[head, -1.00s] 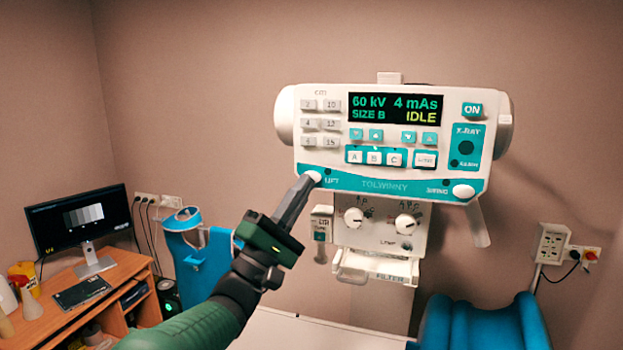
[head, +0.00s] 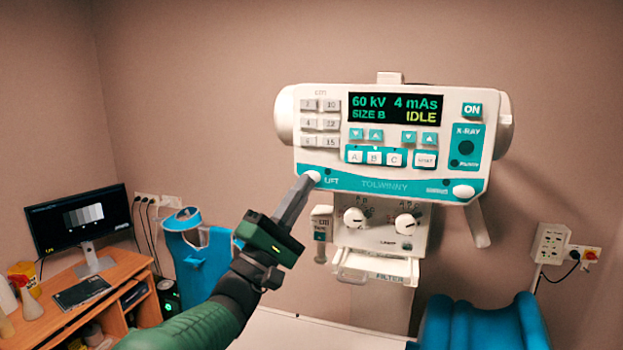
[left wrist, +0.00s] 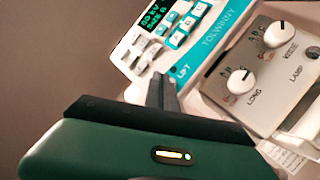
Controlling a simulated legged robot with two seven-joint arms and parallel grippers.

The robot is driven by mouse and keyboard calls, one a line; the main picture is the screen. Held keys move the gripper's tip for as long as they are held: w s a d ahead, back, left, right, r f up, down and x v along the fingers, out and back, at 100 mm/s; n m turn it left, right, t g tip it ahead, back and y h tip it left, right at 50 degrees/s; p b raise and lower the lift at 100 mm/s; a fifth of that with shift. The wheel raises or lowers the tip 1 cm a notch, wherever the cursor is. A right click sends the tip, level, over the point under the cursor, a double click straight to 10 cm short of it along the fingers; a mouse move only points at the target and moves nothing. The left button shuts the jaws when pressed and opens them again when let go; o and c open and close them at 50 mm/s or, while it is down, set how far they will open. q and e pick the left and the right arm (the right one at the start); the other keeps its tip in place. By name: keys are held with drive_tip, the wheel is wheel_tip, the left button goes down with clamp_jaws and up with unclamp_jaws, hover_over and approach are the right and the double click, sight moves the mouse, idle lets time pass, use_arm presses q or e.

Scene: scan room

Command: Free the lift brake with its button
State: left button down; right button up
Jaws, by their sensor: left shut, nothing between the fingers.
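The white and teal control panel (head: 385,185) of the X-ray head faces me in the head view, its display (head: 395,109) reading 60 kV, 4 mAs, SIZE B and IDLE. The round white lift button (head: 313,177) sits at its lower left corner beside the LIFT label. My left gripper (head: 306,183) is shut and empty, with its fingertips at the button, seemingly touching it. In the left wrist view my left gripper (left wrist: 160,82) points at the LIFT label (left wrist: 182,71); the fingers hide the button there. My right gripper is not in view.
Below the panel are two knobs (head: 355,218) and a filter tray (head: 376,267). A blue cushion (head: 482,322) stands at lower right. A desk (head: 90,300) with a monitor (head: 82,222) is at left, and a blue apron-like item (head: 196,255) hangs by the wall.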

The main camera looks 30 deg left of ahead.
use_arm(q)
drive_tip(key=shift+w, duration=0.15)
drive_tip(key=shift+w, duration=0.2)
idle(0.3)
drive_tip(key=shift+w+a+r, duration=0.1)
drive_tip(key=shift+w+a, duration=0.05)
drive_tip(key=shift+w, duration=0.2)
idle(0.5)
drive_tip(key=shift+s+b, duration=0.15)
drive_tip(key=shift+b, duration=0.2)
drive_tip(key=shift+s+d+h+b, duration=0.2)
drive_tip(key=shift+s+h+b, duration=0.15)
drive_tip(key=shift+s, duration=0.3)
drive_tip(key=shift+s, duration=0.1)
